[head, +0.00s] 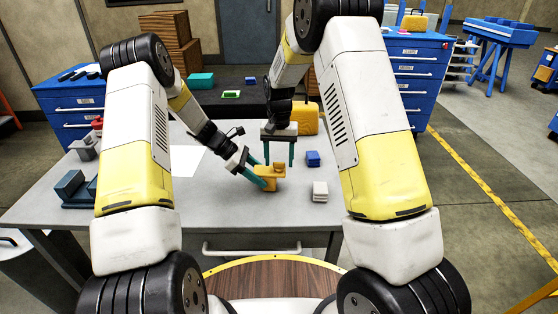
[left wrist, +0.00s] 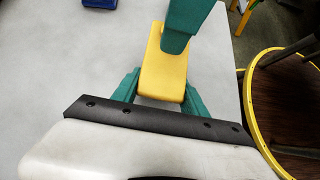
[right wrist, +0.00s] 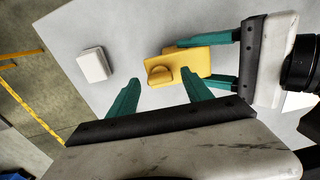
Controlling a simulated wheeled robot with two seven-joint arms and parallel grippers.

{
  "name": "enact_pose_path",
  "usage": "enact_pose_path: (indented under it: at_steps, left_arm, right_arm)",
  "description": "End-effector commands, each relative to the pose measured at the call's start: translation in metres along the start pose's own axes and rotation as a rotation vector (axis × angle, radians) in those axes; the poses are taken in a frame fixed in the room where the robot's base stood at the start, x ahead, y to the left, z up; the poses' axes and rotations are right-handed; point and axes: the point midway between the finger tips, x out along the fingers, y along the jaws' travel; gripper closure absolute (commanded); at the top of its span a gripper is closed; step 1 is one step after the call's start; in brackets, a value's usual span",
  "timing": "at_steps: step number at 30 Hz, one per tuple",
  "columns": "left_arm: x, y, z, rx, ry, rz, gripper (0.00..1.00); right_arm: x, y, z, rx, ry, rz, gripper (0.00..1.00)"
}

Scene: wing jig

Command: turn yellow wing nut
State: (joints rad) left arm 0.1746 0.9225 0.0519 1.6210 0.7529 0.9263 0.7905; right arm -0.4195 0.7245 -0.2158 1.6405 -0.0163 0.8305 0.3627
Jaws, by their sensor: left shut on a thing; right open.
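A yellow jig block (head: 268,183) stands near the front middle of the grey table, with the rounded yellow wing nut (head: 279,168) on top. In the right wrist view the wing nut (right wrist: 159,75) sits near one end of the block (right wrist: 190,63). My left gripper (head: 256,178) is shut on the block from the left. Its teal fingers flank the block (left wrist: 163,75) in the left wrist view, where a right finger hides the wing nut.
A blue block (head: 313,158) and a white block (head: 320,191) lie right of the jig. A yellow case (head: 305,119) stands behind my right gripper. A white sheet (head: 185,160) lies flat on the left. Dark blue-grey blocks (head: 72,185) stand at the table's left edge.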

Motion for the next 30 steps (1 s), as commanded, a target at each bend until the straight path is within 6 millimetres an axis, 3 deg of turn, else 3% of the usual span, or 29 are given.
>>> enact_pose_path:
  at_steps: [15,21,30]
  left_arm:
    - [0.000,0.000,0.001,0.001,-0.001,0.001,1.00]
    - [0.000,0.000,0.001,0.001,-0.001,0.001,1.00]
    - [0.000,0.000,0.001,0.001,-0.001,0.001,1.00]
  right_arm:
    - [-0.098,0.000,-0.001,0.001,0.005,-0.002,0.42]
    - [-0.113,0.000,0.000,0.000,0.002,-0.001,0.42]
    - [-0.114,0.000,0.000,0.000,0.002,-0.001,0.42]
